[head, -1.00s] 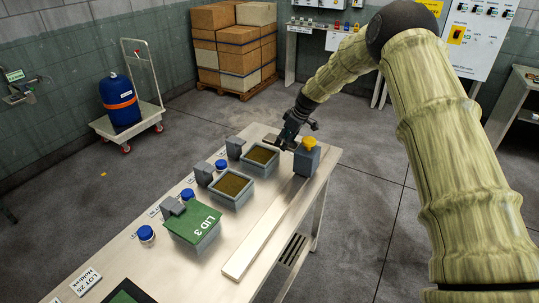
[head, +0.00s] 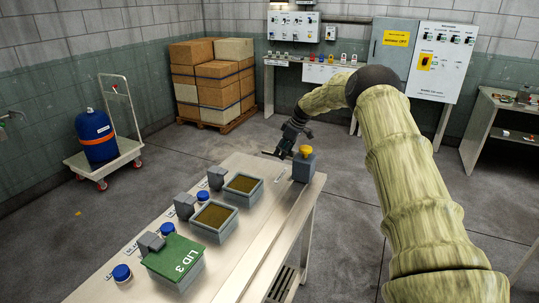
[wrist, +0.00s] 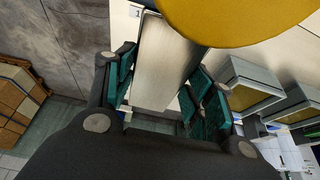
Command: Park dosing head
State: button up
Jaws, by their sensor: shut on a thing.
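The dosing head (head: 304,168), a grey block with a yellow knob (head: 306,151) on top, stands upright at the far right end of the table. My gripper (head: 276,154) is just behind and left of it in the head view, and the block partly hides it. In the wrist view, a grey metal body (wrist: 163,60) lies between the teal finger pads of my gripper (wrist: 160,112), with the yellow knob (wrist: 240,14) above. My gripper is shut on the dosing head. The exact pad contact is hard to see.
A trolley (head: 108,160) with a blue drum and stacked boxes stand beyond.

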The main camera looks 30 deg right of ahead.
jog(key=shift+w+d+r, duration=0.15)
jog(key=shift+d+r, duration=0.15)
jog(key=o, duration=1.4)
jog(key=shift+d+f, duration=0.15)
jog(key=shift+f, duration=0.05)
jog(key=shift+o, duration=0.2)
jog(key=shift+a, duration=0.25)
jog(key=shift+r, duration=0.2)
jog(key=v, duration=1.1)
jog(key=shift+s+d+r, duration=0.15)
jog(key=shift+s+d, duration=0.05)
jog(key=shift+d, duration=0.15)
